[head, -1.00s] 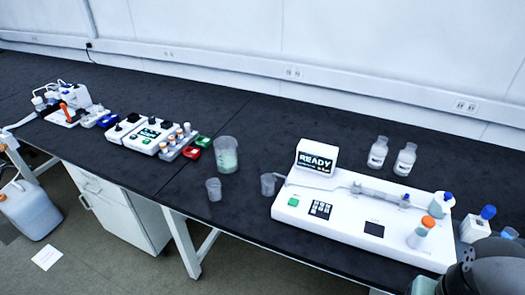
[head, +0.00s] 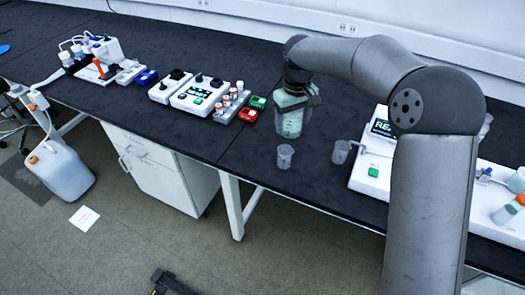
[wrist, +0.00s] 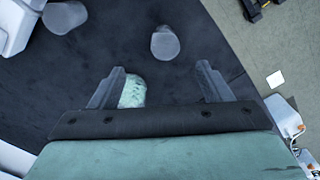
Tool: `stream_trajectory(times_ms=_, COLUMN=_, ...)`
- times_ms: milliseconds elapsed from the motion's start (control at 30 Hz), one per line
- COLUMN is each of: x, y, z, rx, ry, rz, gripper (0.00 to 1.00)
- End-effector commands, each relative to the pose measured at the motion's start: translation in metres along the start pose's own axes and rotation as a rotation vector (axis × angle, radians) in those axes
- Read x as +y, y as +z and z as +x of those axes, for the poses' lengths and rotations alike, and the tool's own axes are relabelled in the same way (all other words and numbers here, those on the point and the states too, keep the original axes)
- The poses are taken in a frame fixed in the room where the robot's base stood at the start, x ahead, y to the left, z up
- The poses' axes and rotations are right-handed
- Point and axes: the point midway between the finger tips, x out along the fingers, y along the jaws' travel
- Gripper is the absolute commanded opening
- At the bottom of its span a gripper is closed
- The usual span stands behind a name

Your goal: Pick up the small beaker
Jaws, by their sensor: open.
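Two small clear beakers stand upright on the black bench. One small beaker (head: 285,157) is near the front edge; it also shows in the wrist view (wrist: 165,43), ahead of my fingers. The other small beaker (head: 340,151) is beside the white instrument, and in the wrist view (wrist: 65,15) it is at the upper left. My gripper (head: 298,95) is open and above the larger beaker of pale green contents (head: 291,124). In the wrist view my fingers (wrist: 160,82) are spread, with the green contents (wrist: 132,92) showing near the left one. Whether the gripper touches the larger beaker I cannot tell.
The white instrument (head: 373,172) stands to the right, partly hidden by my arm. Left of the larger beaker are small red (head: 251,116) and green (head: 257,102) blocks and a vial rack (head: 232,108). The bench front edge is close to the small beakers.

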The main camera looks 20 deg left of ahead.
Motion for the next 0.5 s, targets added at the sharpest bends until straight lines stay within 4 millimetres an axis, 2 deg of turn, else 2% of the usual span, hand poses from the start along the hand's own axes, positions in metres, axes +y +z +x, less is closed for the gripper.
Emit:
stream_trajectory(times_ms=167, x=-0.002, y=-0.006, z=0.018, rx=-0.001, ry=-0.006, rz=-0.009, gripper=0.71)
stream_trajectory(times_ms=500, x=-0.003, y=-0.006, z=0.090, rx=-0.001, ry=-0.007, rz=-0.008, gripper=0.71)
